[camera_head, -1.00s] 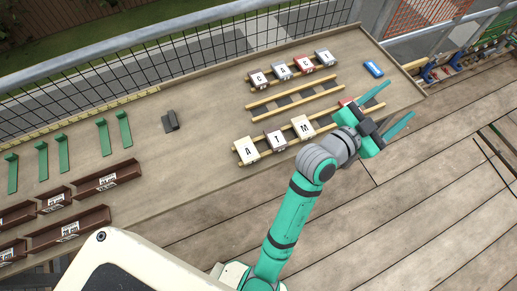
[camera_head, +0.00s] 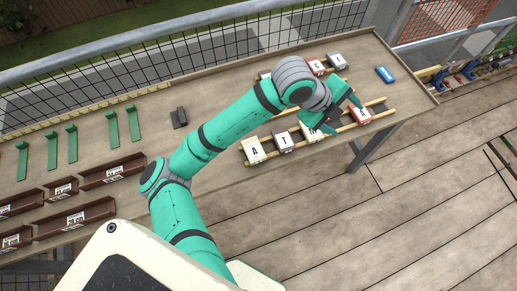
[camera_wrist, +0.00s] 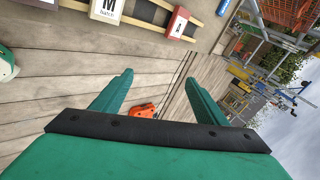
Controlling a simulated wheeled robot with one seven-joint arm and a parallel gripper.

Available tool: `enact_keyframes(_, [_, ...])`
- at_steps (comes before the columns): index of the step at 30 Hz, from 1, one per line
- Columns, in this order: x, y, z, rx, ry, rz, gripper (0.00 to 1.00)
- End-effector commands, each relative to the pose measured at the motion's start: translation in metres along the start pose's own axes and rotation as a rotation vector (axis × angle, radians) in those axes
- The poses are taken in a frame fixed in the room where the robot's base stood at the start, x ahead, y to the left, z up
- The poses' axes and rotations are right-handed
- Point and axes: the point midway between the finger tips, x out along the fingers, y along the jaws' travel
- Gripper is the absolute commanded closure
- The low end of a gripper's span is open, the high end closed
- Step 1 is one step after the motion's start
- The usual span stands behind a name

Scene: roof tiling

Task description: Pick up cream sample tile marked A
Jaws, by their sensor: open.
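The cream tile marked A (camera_head: 254,150) sits at the left end of the front rail pair in the head view. It is out of the wrist view. My gripper (camera_head: 343,116) is open and empty, up and to the right of that tile, over the right part of the front row. Its two fingers (camera_wrist: 158,82) stand wide apart in the wrist view with nothing between them. A brown tile marked T (camera_head: 284,142) stands just right of the cream A tile. A cream tile marked M (camera_wrist: 107,9) is partly hidden by my gripper in the head view.
A red tile (camera_head: 363,116) lies at the right of the front row. The back row shows a red tile (camera_head: 316,67) and a grey tile (camera_head: 337,61); my arm hides others. A blue object (camera_head: 385,74) lies at the bench's right. Brown trays (camera_head: 112,171) stand left.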

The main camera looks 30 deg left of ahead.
Motion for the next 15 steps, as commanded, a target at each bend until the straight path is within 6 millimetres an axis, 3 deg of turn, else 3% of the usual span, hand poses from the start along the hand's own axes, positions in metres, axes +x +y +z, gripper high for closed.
enact_keyframes(1, [-0.009,0.016,0.016,0.028,-0.035,0.067,0.33])
enact_keyframes(9, [-0.069,0.116,0.081,0.135,-0.142,0.454,0.33])
enact_keyframes(15, [-0.115,0.168,0.107,0.154,-0.167,0.658,0.33])
